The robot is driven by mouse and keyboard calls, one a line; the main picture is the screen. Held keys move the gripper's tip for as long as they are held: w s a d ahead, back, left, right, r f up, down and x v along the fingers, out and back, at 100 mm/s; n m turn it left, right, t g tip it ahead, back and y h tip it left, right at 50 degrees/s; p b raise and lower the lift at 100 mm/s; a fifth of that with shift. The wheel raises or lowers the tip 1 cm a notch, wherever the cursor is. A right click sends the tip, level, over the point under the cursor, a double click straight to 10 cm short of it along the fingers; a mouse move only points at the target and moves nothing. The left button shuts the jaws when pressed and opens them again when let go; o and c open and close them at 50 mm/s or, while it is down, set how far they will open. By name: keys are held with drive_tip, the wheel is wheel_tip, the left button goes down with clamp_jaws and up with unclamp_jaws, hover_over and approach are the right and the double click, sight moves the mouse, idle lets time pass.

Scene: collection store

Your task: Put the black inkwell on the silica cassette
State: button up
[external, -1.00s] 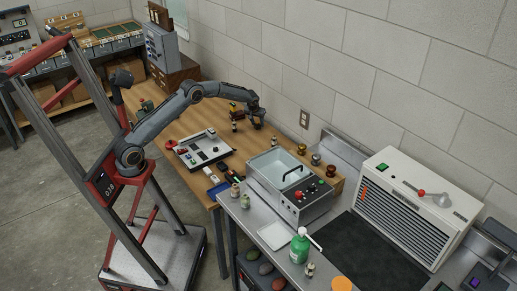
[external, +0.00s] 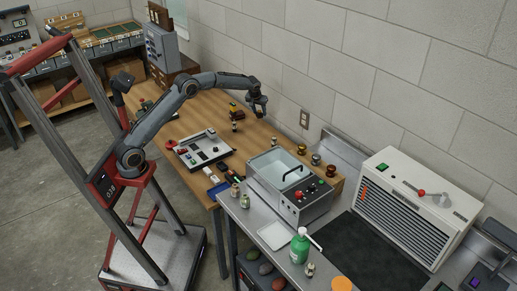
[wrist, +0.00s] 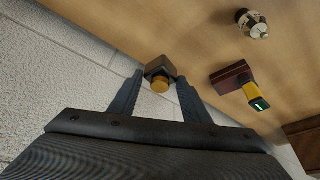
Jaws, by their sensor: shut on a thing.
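My gripper (wrist: 158,88) is shut on the black inkwell (wrist: 158,66), a small dark squarish block with a round amber-brass part toward the camera. In the external view my gripper (external: 259,108) is above the back of the wooden table near the wall; the inkwell is too small there to make out clearly. I cannot tell for certain which thing is the silica cassette. A dark red block with a yellow part (wrist: 234,79) lies on the table right of my gripper in the wrist view.
A black-and-silver small item (wrist: 253,23) stands on the wooden table. A tray with small parts (external: 203,150) lies nearer the front, with several small items beside it. A water bath (external: 290,184) stands on the steel bench to the right. The wall is close behind my gripper.

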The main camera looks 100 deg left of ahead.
drive_tip(key=w+d+r+m+t+p, duration=0.1)
drive_tip(key=w+d+r+m+p, duration=0.15)
drive_tip(key=d, duration=0.85)
drive_tip(key=w+d+r+m+h+p, duration=0.1)
drive_tip(key=w+d+p, duration=0.15)
drive_tip(key=d, duration=0.85)
drive_tip(key=w+d+r+m+t+p, duration=0.15)
drive_tip(key=d+p, duration=0.25)
drive_tip(key=d, duration=0.7)
drive_tip(key=shift+m+g, duration=0.25)
drive_tip(key=shift+m, duration=0.15)
drive_tip(key=f, duration=0.2)
drive_tip(key=d+f+p, duration=0.1)
drive_tip(key=f, duration=0.2)
drive_tip(key=shift+w+d+f, duration=0.1)
drive_tip(key=shift+w+f, duration=0.05)
drive_tip(key=shift+f, duration=0.1)
drive_tip(key=shift+f+p, duration=0.5)
drive_tip(key=shift+f, duration=1.8)
drive_tip(key=shift+f, duration=0.15)
drive_tip(key=o, duration=1.1)
